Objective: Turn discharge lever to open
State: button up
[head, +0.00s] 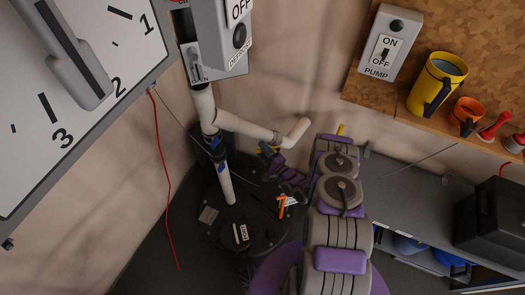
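A grey lever (196,64) sits on a white panel at top centre-left, above a partly cut-off label that seems to read OPEN. It hangs roughly along the panel; I cannot tell for sure that it is the discharge lever. A small orange handle (282,206) shows low down by the black round base (243,232). My arm, grey and purple, reaches up from the bottom. My gripper (273,160) is dark and small, near the white pipe and below the panel, apart from the grey lever. Its fingers are too unclear to tell whether they are open.
White pipes (204,105) run below the panel, with a branch to the right. A switch box (239,35) marked OFF stands beside it. A large numbered dial (80,90) fills the upper left. A PUMP switch (390,42), yellow mug (437,84) and shelf are at right.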

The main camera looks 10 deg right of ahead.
jog(key=p+v, duration=0.1)
jog(key=v, duration=1.6)
jog(key=shift+s, duration=0.15)
jog(key=shift+d+f, duration=0.1)
jog(key=shift+d, duration=0.05)
